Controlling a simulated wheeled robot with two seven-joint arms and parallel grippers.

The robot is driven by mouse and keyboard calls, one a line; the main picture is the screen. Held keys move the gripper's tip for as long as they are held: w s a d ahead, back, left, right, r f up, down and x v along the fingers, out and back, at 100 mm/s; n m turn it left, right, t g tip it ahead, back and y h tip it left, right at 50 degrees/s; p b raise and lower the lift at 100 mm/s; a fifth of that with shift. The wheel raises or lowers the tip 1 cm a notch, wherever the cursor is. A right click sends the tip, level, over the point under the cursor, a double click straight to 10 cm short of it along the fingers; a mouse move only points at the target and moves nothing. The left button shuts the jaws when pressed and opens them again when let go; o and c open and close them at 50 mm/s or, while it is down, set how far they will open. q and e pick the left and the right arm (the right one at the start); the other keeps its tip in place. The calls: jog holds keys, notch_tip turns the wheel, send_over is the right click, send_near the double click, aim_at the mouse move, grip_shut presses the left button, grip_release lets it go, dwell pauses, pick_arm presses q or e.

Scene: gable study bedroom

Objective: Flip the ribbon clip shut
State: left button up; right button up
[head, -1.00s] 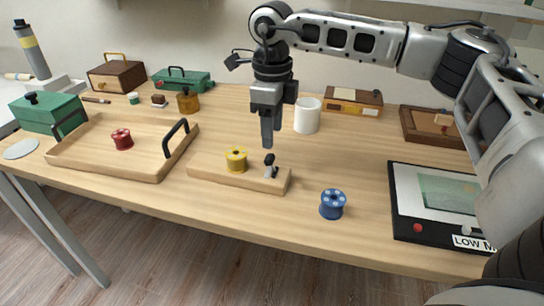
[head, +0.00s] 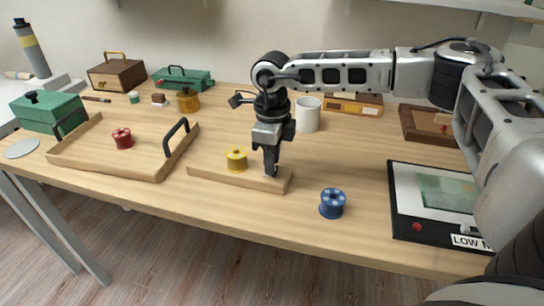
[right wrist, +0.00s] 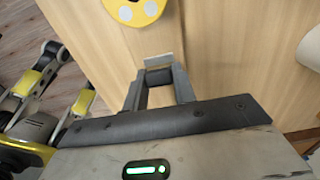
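The ribbon clip is a small lever mounted at the right end of a wooden block (head: 215,176). My right gripper (head: 270,172) points down at that end and hides most of the clip in the head view. In the right wrist view, a pale metal piece of the clip (right wrist: 158,61) shows just beyond my fingertips (right wrist: 159,78). Something dark fills the space between the tips; I cannot tell if it is the clip's lever or finger pads. A yellow ribbon spool (head: 236,158) sits on the block, left of my gripper. My left gripper is out of view.
A blue spool (head: 332,203) stands near the table's front edge. A white mug (head: 308,115) is behind my right gripper. A wooden tray (head: 110,168) with a red spool (head: 122,138) lies left, and a black-framed board (head: 408,227) lies right.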

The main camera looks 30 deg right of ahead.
jog(key=shift+w+a+r+g+h+p, duration=0.1)
jog(key=shift+w+a+g+h+p, duration=0.15)
jog(key=shift+g+p, duration=0.2)
jog(key=shift+g+h+p, duration=0.3)
jog(key=shift+g+h, duration=0.05)
jog(key=shift+h, duration=0.1)
jog(key=o, duration=1)
notch_tip(320, 180, up, 15)
jog(key=w+a+b, duration=0.1)
jog(key=w+a, duration=0.1)
jog(key=shift+w+r, duration=0.15)
jog(key=shift+r, duration=0.05)
